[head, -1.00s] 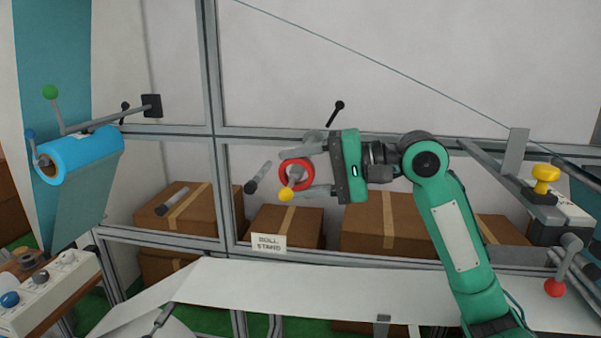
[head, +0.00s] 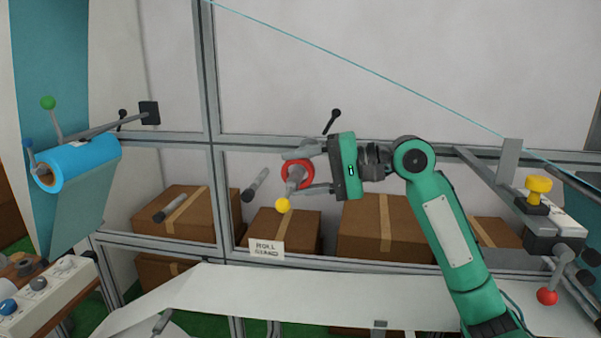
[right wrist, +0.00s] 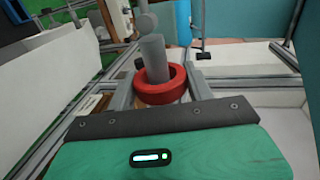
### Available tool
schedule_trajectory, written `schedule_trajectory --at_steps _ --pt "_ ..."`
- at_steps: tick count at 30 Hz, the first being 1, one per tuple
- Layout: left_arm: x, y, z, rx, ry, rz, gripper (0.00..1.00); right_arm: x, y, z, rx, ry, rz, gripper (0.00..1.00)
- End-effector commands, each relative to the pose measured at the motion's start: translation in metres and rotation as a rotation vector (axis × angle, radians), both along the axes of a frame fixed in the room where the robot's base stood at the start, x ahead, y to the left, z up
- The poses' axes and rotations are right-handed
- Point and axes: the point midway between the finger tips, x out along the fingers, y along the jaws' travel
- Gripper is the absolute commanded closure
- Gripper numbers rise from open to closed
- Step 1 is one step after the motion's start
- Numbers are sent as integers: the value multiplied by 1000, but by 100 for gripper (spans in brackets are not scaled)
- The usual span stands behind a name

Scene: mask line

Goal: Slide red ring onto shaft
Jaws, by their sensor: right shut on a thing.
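The red ring (head: 308,174) is between the two fingers of my right gripper (head: 302,172), left of centre in the head view. My right gripper is shut on the ring, one finger above and one below. How deep the shaft sits is hidden. My left gripper is not in view.
A grey rod with a dark end (head: 256,185) is left of the ring. A blue roll (head: 85,160) hangs at the left. Cardboard boxes (head: 285,232) stand behind the frame. A white web (head: 330,291) runs below. A red-knobbed lever (head: 547,296) is at the right.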

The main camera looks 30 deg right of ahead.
Motion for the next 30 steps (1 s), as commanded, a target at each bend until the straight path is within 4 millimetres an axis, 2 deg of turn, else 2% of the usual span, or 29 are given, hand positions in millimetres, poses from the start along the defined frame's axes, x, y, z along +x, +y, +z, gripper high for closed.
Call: schedule_trajectory --at_steps 17,30 --pt "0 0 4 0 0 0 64 7 -5 0 1 1 0 70" --pt "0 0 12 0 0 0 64 24 -18 1 0 2 0 70"
